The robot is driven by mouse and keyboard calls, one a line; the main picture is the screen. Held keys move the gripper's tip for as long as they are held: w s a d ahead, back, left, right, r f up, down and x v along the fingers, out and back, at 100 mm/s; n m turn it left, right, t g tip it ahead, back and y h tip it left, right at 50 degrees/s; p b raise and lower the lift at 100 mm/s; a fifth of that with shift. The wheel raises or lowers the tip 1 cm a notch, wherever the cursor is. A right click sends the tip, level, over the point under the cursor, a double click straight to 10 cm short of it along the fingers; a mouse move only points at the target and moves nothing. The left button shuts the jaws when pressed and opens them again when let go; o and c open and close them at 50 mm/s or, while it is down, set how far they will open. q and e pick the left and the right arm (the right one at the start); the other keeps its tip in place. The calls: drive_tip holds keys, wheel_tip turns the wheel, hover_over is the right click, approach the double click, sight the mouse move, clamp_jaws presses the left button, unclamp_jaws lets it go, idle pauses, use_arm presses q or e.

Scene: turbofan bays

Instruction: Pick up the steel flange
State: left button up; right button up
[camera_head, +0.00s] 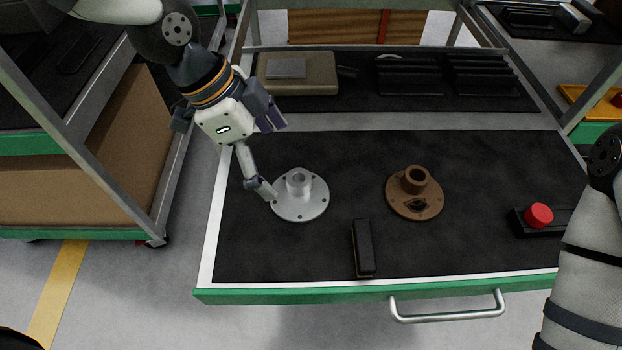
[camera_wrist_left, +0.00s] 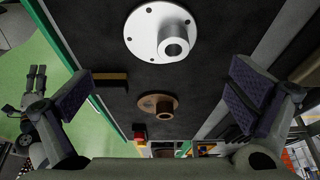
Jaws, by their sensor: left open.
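The steel flange (camera_head: 312,204) is a round silver disc with bolt holes and a raised hollow hub. It lies flat, hub up, on the dark mat at the left of the drawer. My left gripper (camera_head: 266,155) is open and tilted above and to the left of it, one fingertip near the disc's left edge. I cannot tell whether that fingertip touches the disc. In the left wrist view, the steel flange (camera_wrist_left: 145,38) shows at the top, beyond the empty gap between the spread fingers (camera_wrist_left: 158,97). My right arm enters at the right of the head view, its gripper out of frame.
A brown flange (camera_head: 428,204) lies to the right. A dark block (camera_head: 364,247) lies near the drawer's front edge. A red button (camera_head: 538,215) on a dark base is at the right. A beige case (camera_head: 318,78) and dark racks stand behind. The mat between the flanges is clear.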

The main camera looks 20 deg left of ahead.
sight(297, 186)
use_arm(q)
drive_tip(key=b+x, duration=0.1)
drive_tip(key=x, duration=0.8)
drive_tip(key=shift+f+b, duration=0.25)
drive_tip(key=shift+b, duration=0.05)
drive_tip(key=shift+r, duration=0.1)
use_arm(e)
drive_tip(key=shift+s+a+f+g, duration=0.1)
drive_tip(key=shift+s+f+g, duration=0.3)
drive_tip(key=shift+s+f, duration=0.8)
